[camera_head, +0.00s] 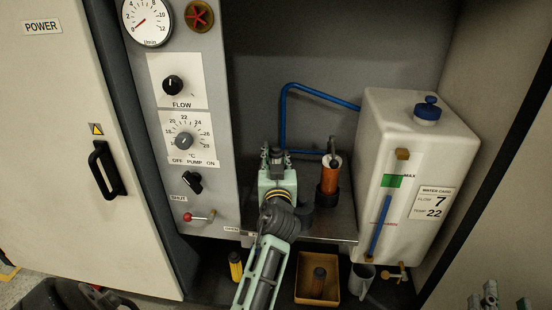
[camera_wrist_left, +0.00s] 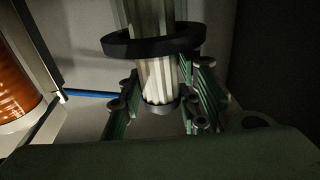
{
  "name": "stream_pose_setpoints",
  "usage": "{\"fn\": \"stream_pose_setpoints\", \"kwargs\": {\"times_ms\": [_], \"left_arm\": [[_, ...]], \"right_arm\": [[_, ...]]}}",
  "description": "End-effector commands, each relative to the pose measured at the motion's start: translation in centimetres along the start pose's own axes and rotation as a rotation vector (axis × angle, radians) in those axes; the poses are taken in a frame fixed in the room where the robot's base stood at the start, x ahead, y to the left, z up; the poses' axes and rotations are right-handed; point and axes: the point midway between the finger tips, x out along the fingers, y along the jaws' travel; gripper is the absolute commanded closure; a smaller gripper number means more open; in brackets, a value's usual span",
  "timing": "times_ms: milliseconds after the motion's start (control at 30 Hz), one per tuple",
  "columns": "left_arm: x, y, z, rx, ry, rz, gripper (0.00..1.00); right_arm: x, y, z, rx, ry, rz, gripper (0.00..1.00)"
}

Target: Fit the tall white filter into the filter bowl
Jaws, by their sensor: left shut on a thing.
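The tall white pleated filter (camera_wrist_left: 155,78) with a grey end cap shows in the left wrist view, which looks upside down. It passes through a black ring (camera_wrist_left: 115,45) into a clear cylinder (camera_wrist_left: 145,14), apparently the filter bowl. How deep it sits cannot be told. My left gripper (camera_wrist_left: 160,108) has its fingers on both sides of the filter near the capped end and is shut on it. In the head view my left gripper (camera_head: 276,158) is over the metal shelf and hides the filter and bowl. My right gripper (camera_head: 490,298) shows only partly at the bottom right.
An orange cylinder (camera_head: 328,178) stands in a black cup right of my left gripper. The white water tank (camera_head: 380,140) is further right, and a blue hose (camera_head: 283,120) runs behind. A control panel (camera_head: 165,130) is left. A tray (camera_head: 305,289) lies below the shelf (camera_head: 340,228).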

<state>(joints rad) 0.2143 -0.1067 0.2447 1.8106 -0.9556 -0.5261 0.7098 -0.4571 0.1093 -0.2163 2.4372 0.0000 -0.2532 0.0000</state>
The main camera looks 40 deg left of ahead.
Motion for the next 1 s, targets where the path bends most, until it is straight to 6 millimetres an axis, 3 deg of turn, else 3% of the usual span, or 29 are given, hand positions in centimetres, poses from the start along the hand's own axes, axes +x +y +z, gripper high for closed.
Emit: {"fn": "stream_pose_setpoints", "kwargs": {"times_ms": [33, 933, 967, 1000], "left_arm": [[-0.32, 0.0, 2.42, -0.001, -0.048, -0.004, 0.96], [-0.62, -0.09, 2.41, 0.0, -0.048, -0.004, 0.96], [-0.62, -0.09, 2.41, 0.0, -0.048, -0.004, 0.68], [-0.62, -0.09, 2.42, 0.0, -0.048, -0.004, 0.65]], "right_arm": [[-0.01, -0.01, 0.15, 0.0, 0.0, 0.0, 0.6], [-0.03, -0.04, -0.24, 0.001, 0.02, 0.0, 0.6], [-0.03, -0.04, -0.25, 0.001, 0.02, 0.0, 0.6], [-0.03, -0.04, -0.25, 0.001, 0.02, -0.001, 0.6]]}}
